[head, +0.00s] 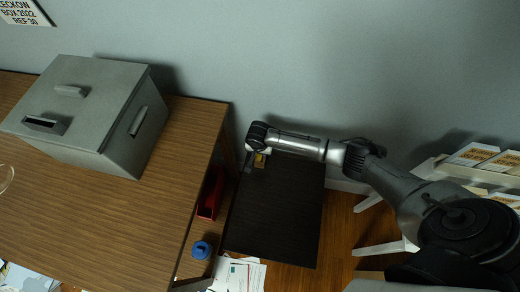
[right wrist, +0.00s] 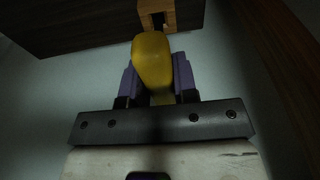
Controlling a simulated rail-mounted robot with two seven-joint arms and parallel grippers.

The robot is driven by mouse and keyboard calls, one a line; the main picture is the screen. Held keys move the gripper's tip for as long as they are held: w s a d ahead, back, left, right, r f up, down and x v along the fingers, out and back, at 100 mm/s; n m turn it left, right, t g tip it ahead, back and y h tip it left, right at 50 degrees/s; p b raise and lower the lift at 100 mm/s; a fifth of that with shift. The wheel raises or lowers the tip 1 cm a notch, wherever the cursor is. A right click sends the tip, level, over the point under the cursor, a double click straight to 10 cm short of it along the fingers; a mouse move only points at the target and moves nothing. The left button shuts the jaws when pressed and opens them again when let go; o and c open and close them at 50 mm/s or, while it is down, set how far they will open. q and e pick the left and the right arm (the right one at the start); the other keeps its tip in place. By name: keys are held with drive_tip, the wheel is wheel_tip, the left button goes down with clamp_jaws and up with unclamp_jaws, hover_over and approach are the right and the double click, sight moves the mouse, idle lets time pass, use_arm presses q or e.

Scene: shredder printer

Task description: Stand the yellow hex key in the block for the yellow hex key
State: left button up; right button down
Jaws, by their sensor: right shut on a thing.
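My right gripper (right wrist: 157,85) is shut on the yellow hex key (right wrist: 152,62), which sits between its two purple finger pads in the right wrist view. Only a thick yellow part of the key shows clearly. In that view a small light-wood block (right wrist: 145,8) with a dark slot lies just beyond the key's far end. I cannot tell whether key and block touch. In the head view my right gripper (head: 254,162) is at the back left of a dark table, with a bit of yellow showing by it. The block is not clear there. My left gripper is not in view.
The dark table (head: 275,225) is otherwise bare. A brown wooden desk (head: 150,225) with a grey box (head: 90,110) stands to its left. A red bin (head: 209,195), a blue round object (head: 202,250) and papers (head: 238,274) lie low between them. A wall is close behind.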

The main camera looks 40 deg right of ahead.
drive_tip(key=shift+f, duration=0.6)
drive_tip(key=shift+f+b, duration=0.4)
drive_tip(key=shift+f, duration=0.35)
drive_tip(key=shift+f+b, duration=0.3)
drive_tip(key=shift+f, duration=0.05)
drive_tip(key=shift+f, duration=0.2)
drive_tip(key=c, duration=0.8)
unclamp_jaws()
